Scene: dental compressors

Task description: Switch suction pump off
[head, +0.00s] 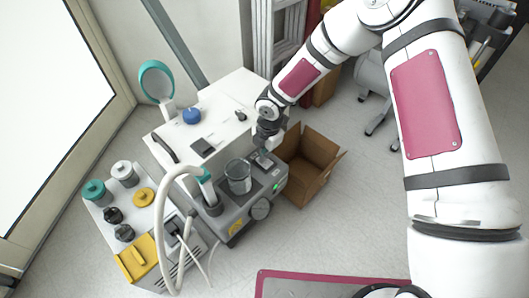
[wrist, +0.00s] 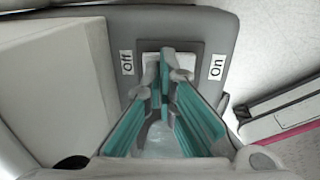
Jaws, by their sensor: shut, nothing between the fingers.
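The grey suction pump (head: 240,218) stands in the middle of the head view, with a clear jar (head: 238,177) on top and a small green light (head: 276,186) near its right edge. My gripper (head: 265,149) is over the pump's back right part. In the wrist view, a pale switch (wrist: 184,62) sits in a dark frame, with an "Off" label (wrist: 127,62) on the left and an "On" label (wrist: 217,67) on the right. My shut, empty gripper (wrist: 166,60) is in front of the switch and hides its middle. Contact and the switch's tilt cannot be told.
An open cardboard box (head: 312,165) stands right of the pump. A white cabinet (head: 225,112) is behind it. A red-edged mat (head: 320,277) lies in front.

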